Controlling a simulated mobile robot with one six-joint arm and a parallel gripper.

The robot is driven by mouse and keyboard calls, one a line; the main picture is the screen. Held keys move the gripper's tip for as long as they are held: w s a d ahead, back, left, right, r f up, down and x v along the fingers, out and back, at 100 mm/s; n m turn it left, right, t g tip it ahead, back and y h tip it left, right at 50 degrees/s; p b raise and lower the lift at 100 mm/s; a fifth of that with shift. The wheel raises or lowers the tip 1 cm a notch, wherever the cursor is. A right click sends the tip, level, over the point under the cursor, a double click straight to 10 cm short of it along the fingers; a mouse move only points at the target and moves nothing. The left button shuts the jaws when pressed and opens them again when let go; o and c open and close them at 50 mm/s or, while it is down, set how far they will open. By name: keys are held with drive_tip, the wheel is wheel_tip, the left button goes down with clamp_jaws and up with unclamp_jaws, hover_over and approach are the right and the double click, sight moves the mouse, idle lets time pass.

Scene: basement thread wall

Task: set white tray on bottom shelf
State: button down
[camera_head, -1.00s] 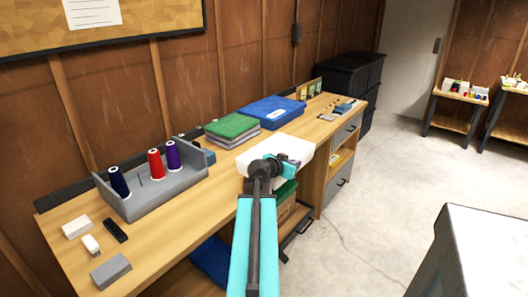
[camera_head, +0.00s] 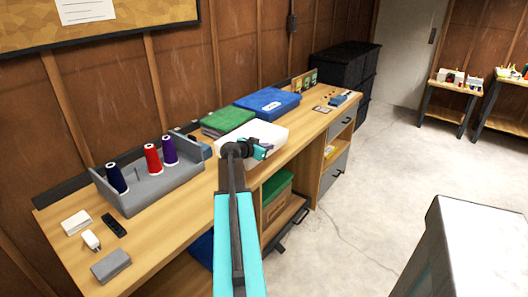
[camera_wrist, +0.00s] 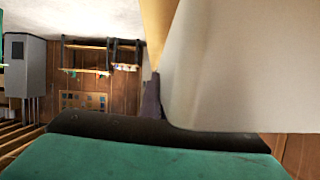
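The white tray (camera_head: 270,133) is at the end of my arm in the head view, over the workbench's front part, in front of the green and blue boxes. My gripper (camera_head: 262,149) is at its near edge and appears shut on it; the fingertips are mostly hidden. In the wrist view the tray (camera_wrist: 245,65) fills the upper right as a large pale surface, against the dark pad of a teal finger. The bottom shelf (camera_head: 287,220) shows under the bench, right of my arm, with a green-topped brown box (camera_head: 277,188) above it.
On the workbench (camera_head: 160,235) stand a grey spool holder (camera_head: 155,191), a green box (camera_head: 227,123) and a blue box (camera_head: 268,103). A drawer unit (camera_head: 335,175) stands right of the shelf opening. A grey-topped block (camera_head: 480,235) is at the right; open floor lies between.

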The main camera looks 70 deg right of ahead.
drive_tip(key=shift+w+d+f, duration=0.1)
drive_tip(key=shift+w+d, duration=0.15)
drive_tip(key=shift+w, duration=0.3)
drive_tip(key=shift+w+d, duration=0.2)
drive_tip(key=shift+w, duration=0.3)
drive_tip(key=shift+f+p, duration=0.6)
drive_tip(key=shift+f, duration=1.15)
drive_tip(key=shift+f, duration=0.15)
drive_tip(key=c, duration=2)
unclamp_jaws()
drive_tip(key=shift+a+r, duration=0.15)
drive_tip(key=shift+r, duration=0.05)
